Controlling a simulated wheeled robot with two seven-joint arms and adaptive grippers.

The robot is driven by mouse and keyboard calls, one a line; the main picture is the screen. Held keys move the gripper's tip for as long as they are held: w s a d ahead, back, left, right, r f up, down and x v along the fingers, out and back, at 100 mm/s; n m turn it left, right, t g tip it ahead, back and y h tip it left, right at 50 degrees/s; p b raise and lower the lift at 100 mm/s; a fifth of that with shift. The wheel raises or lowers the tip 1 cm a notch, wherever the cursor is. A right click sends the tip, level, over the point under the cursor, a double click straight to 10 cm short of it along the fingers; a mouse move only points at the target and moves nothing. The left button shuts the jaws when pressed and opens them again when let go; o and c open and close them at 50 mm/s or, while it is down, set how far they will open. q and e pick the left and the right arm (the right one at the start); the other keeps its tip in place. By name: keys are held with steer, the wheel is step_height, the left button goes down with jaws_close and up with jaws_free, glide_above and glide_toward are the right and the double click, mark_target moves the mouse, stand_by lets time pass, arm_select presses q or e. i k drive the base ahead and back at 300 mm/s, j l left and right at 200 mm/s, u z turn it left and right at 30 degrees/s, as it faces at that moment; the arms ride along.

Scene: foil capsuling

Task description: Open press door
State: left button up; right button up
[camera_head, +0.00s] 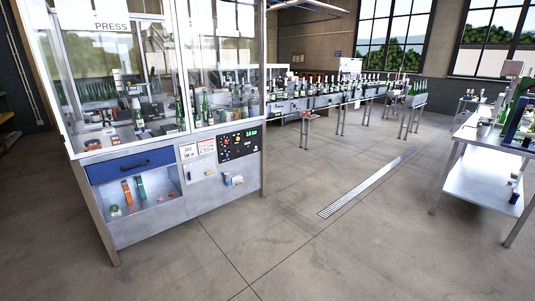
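The press (150,215) is a tall grey machine at the left, with a glazed enclosure above a metal cabinet. A sign reading PRESS (112,27) is at the top of its front. The framed clear front panel (120,60) looks like the press door and appears closed; its handle cannot be made out. Green bottles (139,118) and mechanisms show behind the glass. Neither of my grippers is in view.
A conveyor with bottles (340,97) runs behind to the right. A metal workbench (480,180) stands at the right. The floor between is clear, with a drain grate (365,183).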

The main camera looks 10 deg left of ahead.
mark_target(104, 26)
steer(key=i, duration=1.1)
steer(key=i+u, duration=0.2)
steer(key=i, duration=0.3)
steer(key=i+l+u, duration=0.2)
steer(key=i, duration=0.35)
steer(key=i+l+u, duration=0.25)
steer(key=i+u, duration=0.2)
steer(key=i+l+u, duration=0.8)
steer(key=l, duration=0.35)
steer(key=i, duration=0.1)
